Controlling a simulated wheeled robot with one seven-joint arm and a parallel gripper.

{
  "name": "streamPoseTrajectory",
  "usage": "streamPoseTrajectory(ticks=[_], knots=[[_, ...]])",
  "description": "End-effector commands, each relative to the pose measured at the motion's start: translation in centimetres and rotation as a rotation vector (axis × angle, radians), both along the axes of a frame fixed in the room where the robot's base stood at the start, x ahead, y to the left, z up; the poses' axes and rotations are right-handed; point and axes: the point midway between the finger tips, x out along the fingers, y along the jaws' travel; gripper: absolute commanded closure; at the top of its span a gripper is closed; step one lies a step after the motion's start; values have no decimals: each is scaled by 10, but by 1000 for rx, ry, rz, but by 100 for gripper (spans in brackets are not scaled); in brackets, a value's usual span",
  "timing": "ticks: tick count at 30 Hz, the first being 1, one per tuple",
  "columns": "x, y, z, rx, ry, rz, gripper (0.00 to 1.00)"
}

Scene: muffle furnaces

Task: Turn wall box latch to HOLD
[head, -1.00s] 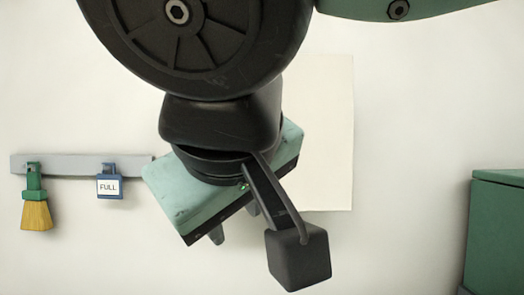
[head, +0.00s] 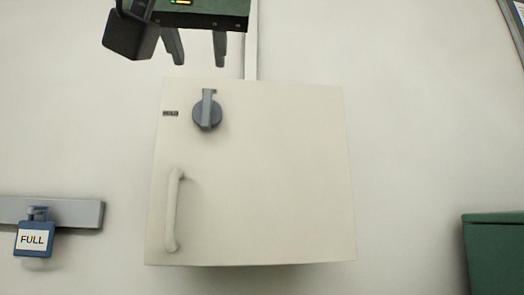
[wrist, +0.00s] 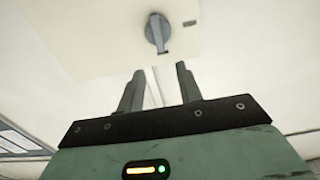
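The wall box (head: 260,180) is a cream cabinet with a shut door. Its latch (head: 207,112) is a grey round knob with a raised bar near the top left of the door; the bar stands about upright. A small dark label (head: 170,113) sits left of the latch, its text too small to read. My gripper (head: 199,62) is at the top of the head view, above the latch in the picture, fingers apart and empty. In the wrist view the latch (wrist: 157,33) appears inverted, beyond the fingertips of my gripper (wrist: 160,72) and apart from them.
A pale vertical door handle (head: 173,210) sticks out below the latch. A grey rail (head: 75,212) with a blue FULL tag (head: 34,239) is at lower left. A green cabinet (head: 495,250) stands at lower right. The wall around the box is mostly clear.

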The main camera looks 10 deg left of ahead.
Motion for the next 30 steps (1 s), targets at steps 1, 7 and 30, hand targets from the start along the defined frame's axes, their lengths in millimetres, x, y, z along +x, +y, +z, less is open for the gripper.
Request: streamPoseTrajectory(ticks=[1,7,30], knots=[[11,3,2,-3,0,-4,65],[52,12,2,-3,1,-5,65],[104,25,-1,-2,1,1,76]])
